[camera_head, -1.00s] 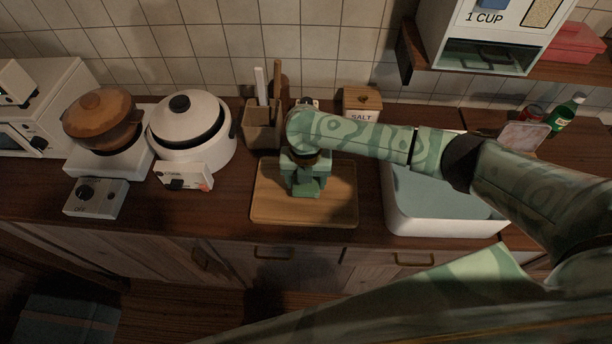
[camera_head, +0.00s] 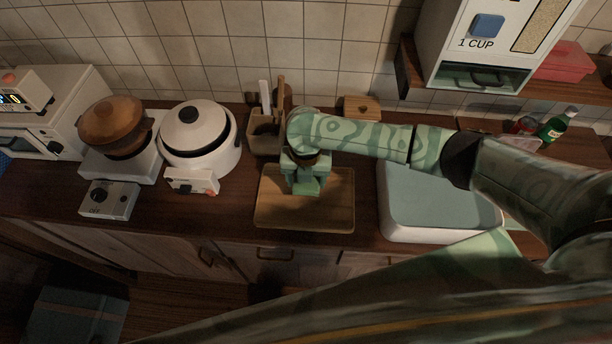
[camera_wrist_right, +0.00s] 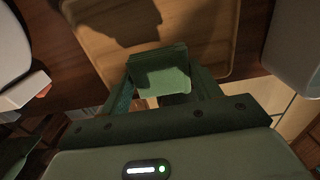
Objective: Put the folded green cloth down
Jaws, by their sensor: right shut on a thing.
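The folded green cloth (camera_wrist_right: 160,78) is a small thick green block between the fingers of my right gripper (camera_wrist_right: 160,95) in the right wrist view. In the head view my right gripper (camera_head: 304,174) points down over the wooden tray (camera_head: 334,212), shut on the cloth (camera_head: 306,187). In the wrist view the tray (camera_wrist_right: 190,30) lies beyond the cloth, with dark shadows on its bare surface. I cannot tell the exact gap between cloth and tray. My left gripper is not in view.
A white rice cooker (camera_head: 199,143) and a brown pot (camera_head: 112,124) stand to the left. A utensil holder (camera_head: 264,134) and wooden box (camera_head: 362,107) stand behind the tray. A white bin with a grey-green top (camera_head: 432,199) is to the right.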

